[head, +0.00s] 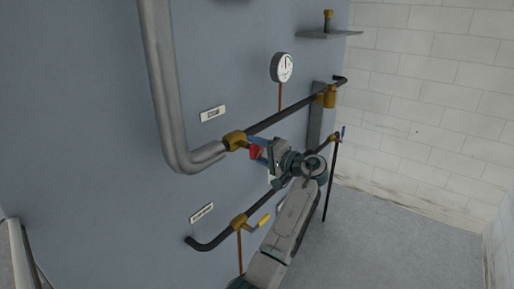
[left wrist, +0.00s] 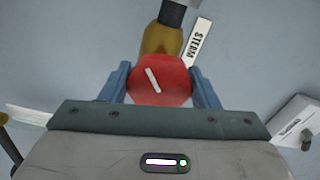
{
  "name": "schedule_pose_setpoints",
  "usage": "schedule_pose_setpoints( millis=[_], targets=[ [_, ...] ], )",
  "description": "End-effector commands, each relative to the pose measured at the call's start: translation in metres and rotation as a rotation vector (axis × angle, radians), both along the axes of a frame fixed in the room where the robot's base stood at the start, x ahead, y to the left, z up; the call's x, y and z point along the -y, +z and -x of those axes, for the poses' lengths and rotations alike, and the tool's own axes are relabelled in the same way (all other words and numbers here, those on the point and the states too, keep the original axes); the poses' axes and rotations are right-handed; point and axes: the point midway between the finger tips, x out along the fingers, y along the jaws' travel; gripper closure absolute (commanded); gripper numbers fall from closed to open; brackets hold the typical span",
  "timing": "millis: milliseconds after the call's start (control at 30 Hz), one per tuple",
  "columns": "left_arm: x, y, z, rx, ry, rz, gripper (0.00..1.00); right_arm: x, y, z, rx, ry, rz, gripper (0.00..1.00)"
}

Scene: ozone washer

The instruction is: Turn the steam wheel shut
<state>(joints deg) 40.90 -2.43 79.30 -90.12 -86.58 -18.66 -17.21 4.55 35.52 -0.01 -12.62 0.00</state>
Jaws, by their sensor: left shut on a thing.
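The red steam wheel (head: 255,152) sits on a brass valve (head: 236,139) on the upper black pipe. In the left wrist view the wheel (left wrist: 160,81) fills the gap between the jaws, its white mark slanting from upper left to lower right. A tag reading STEAM (left wrist: 196,42) is beside the brass body. My left gripper (head: 257,150) has its blue fingers shut on the wheel from both sides; they also show in the left wrist view (left wrist: 160,86). The gripper hides part of the wheel in the head view. My right gripper is not in view.
A pressure gauge (head: 282,67) is on the wall above the upper pipe. A lower pipe has a brass valve with a yellow handle (head: 264,220) close to my arm. A small shelf (head: 330,34) juts out at top right. The floor (head: 380,235) at right is clear.

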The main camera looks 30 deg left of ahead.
Motion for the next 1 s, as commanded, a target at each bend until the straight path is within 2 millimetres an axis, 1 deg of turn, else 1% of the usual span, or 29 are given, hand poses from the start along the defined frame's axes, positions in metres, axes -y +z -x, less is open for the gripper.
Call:
schedule_pose_setpoints(
  millis=[33, 267, 800, 1000],
  targets=[
    [0.000, 0.003, 0.000, -0.046, -0.001, -0.004, 0.67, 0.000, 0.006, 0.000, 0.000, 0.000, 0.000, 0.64],
    [0.000, 0.005, 0.000, -0.264, -0.001, -0.021, 0.67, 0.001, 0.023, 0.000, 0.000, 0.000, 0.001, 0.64],
    [0.000, 0.006, -0.001, -0.777, -0.001, -0.061, 0.67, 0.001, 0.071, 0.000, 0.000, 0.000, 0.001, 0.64],
    [0.000, 0.006, -0.001, -0.965, -0.001, -0.076, 0.67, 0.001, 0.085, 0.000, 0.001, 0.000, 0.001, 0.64]
  ],
)
